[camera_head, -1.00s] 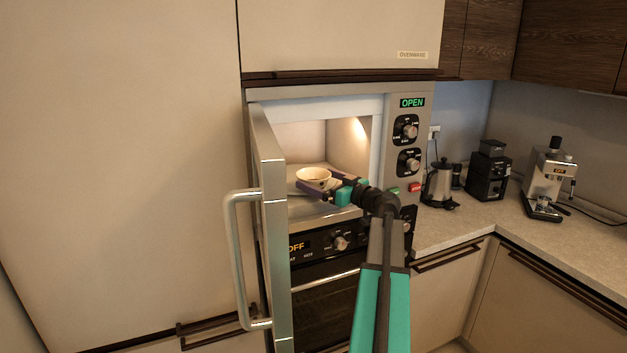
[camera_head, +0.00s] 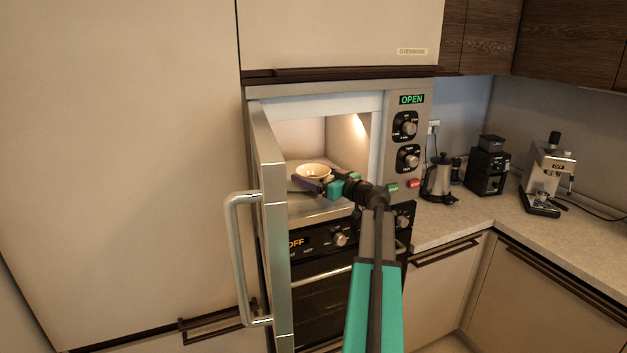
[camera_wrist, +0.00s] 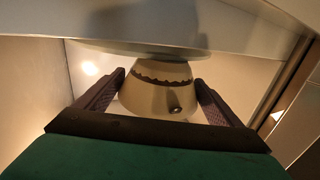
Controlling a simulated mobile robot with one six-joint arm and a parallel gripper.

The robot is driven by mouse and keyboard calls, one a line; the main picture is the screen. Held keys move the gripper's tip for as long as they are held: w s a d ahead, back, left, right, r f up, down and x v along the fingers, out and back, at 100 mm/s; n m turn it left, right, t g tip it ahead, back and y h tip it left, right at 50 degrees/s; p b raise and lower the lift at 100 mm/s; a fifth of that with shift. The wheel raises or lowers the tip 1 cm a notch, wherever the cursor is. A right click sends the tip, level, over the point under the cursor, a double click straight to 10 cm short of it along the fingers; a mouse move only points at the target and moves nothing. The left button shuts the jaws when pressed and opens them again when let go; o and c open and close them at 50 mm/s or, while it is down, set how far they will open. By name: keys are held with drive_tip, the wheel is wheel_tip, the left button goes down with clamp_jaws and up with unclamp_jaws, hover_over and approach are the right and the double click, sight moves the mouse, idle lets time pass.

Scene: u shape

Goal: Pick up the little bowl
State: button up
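The little bowl (camera_head: 312,168) is white and sits upright on a plate (camera_head: 293,184) inside the open microwave compartment. My gripper (camera_head: 316,180) reaches in from the right, with its purple fingers around the bowl's sides. In the wrist view the picture is upside down. The bowl (camera_wrist: 160,90), with a brown wavy band, lies between the two fingers of my gripper (camera_wrist: 158,80), under the plate edge (camera_wrist: 150,50) as pictured. The fingers are spread apart; firm contact with the bowl does not show.
The microwave door (camera_head: 268,200) stands open at the left, its long handle (camera_head: 238,260) facing out. The control panel (camera_head: 408,130) is close to the arm's right.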

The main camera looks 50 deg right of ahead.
drive_tip(key=c, duration=0.8)
drive_tip(key=shift+o, duration=0.2)
drive_tip(key=shift+r, duration=0.2)
drive_tip(key=shift+r+b, duration=1.15)
drive_tip(key=shift+r, duration=0.3)
drive_tip(key=s+a+r+b, duration=0.1)
drive_tip(key=s+a+b, duration=0.1)
drive_tip(key=s, duration=0.5)
drive_tip(key=s+a+b, duration=0.3)
drive_tip(key=s, duration=0.5)
drive_tip(key=shift+a+r, duration=0.35)
